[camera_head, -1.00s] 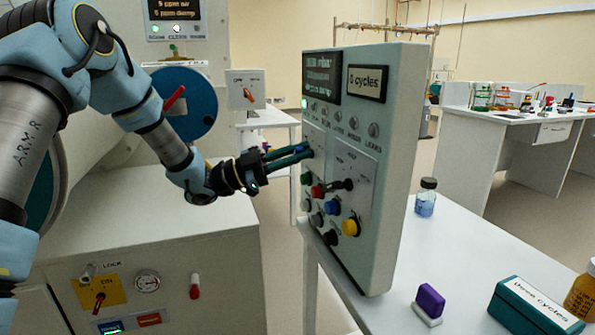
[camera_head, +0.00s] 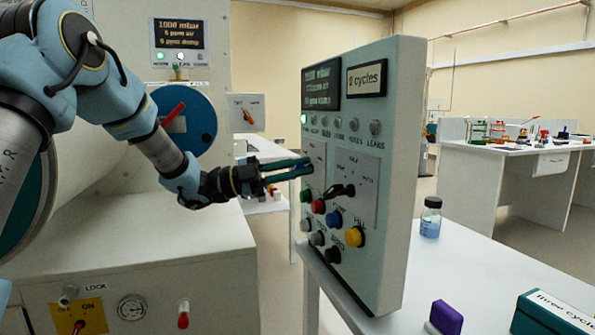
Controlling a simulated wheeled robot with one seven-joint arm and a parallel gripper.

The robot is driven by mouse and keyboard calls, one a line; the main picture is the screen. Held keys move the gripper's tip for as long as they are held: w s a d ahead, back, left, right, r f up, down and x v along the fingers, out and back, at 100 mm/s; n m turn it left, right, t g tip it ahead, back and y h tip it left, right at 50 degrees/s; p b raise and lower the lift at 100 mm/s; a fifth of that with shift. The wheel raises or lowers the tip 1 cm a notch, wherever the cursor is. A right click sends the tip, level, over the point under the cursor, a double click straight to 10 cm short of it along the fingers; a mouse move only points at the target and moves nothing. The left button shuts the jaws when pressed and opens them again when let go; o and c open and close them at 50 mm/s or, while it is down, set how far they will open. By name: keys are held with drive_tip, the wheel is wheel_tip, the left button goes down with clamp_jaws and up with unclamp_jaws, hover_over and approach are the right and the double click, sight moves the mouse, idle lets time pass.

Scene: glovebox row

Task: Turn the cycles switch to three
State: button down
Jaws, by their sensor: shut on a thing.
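The upright control panel (camera_head: 402,160) stands on the white bench, with a display labelled "cycles" (camera_head: 367,78) at its top; its numeral is too small to read surely. My gripper (camera_head: 306,168) reaches in from the left, its dark green fingers at the panel's left plate (camera_head: 318,152). The fingers are shut on a small switch knob there, which they hide. Whether that knob is the cycles switch cannot be read. A black lever switch (camera_head: 338,190) on the right plate is apart from the fingers.
Coloured buttons, including a yellow one (camera_head: 354,237), sit below the fingers. A bottle (camera_head: 430,218), a purple-topped block (camera_head: 445,318) and a teal box labelled "three cycles" (camera_head: 553,314) stand on the bench (camera_head: 470,270). The glovebox body (camera_head: 130,240) is at left.

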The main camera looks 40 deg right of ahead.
drive_tip(key=c, duration=0.9)
unclamp_jaws()
drive_tip(key=b+v, duration=0.2)
drive_tip(key=v, duration=0.8)
drive_tip(key=shift+w+a+f, duration=0.15)
drive_tip(key=shift+w+a, duration=0.1)
drive_tip(key=shift+a, duration=0.05)
